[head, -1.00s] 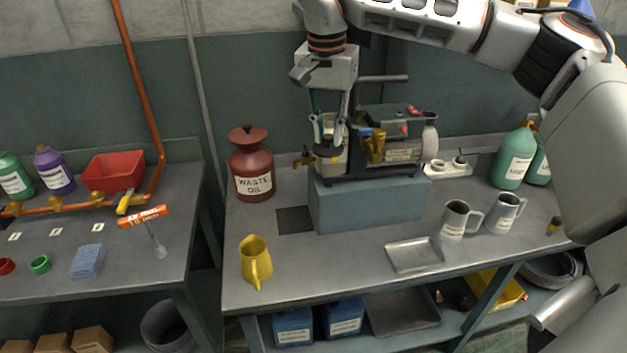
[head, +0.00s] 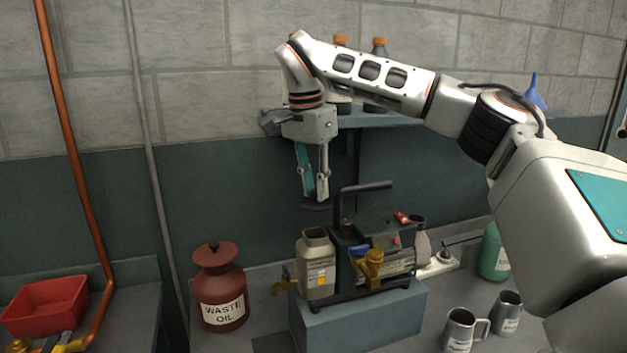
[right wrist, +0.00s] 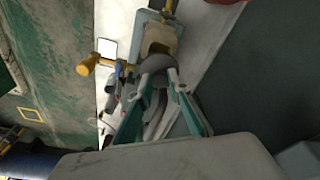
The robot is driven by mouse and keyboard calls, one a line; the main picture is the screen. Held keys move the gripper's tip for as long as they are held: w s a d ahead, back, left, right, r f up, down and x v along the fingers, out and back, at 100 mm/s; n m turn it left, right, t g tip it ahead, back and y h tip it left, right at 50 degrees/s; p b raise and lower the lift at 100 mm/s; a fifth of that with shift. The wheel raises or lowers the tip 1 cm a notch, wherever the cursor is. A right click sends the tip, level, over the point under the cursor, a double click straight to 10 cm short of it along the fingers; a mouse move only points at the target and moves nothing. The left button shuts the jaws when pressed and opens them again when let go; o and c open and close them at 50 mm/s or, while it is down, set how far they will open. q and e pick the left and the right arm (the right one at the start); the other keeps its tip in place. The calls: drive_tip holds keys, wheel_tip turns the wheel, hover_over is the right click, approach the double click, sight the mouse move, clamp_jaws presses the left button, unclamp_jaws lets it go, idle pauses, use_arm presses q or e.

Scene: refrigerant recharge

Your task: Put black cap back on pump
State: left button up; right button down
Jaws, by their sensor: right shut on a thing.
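The pump (head: 375,262) stands on a blue-grey block. Its beige reservoir (head: 317,268) is upright, with an uncovered opening at its top. My right gripper (head: 315,194) points down above the reservoir, shut on the black cap (head: 317,206). The cap is a flat dark disc held clear of the reservoir. In the right wrist view, the gripper's teal-sided fingers (right wrist: 164,80) close at the cap, and the reservoir (right wrist: 161,38) shows beyond it. The fingers partly hide the cap. My left gripper is not in view.
The pump's dark handle (head: 365,187) rises just right of the gripper. A red waste oil can (head: 219,290) stands to the left. A wall shelf (head: 390,121) with bottles is behind my right arm. Metal mugs (head: 462,330) stand at the front right.

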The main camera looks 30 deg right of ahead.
sight(313, 203)
drive_tip(key=shift+w+f, duration=0.1)
drive_tip(key=shift+f, duration=3.05)
drive_tip(key=shift+f, duration=0.35)
drive_tip(key=c, duration=1.3)
unclamp_jaws()
drive_tip(key=shift+r, duration=0.1)
drive_tip(key=shift+r, duration=3.4)
clamp_jaws()
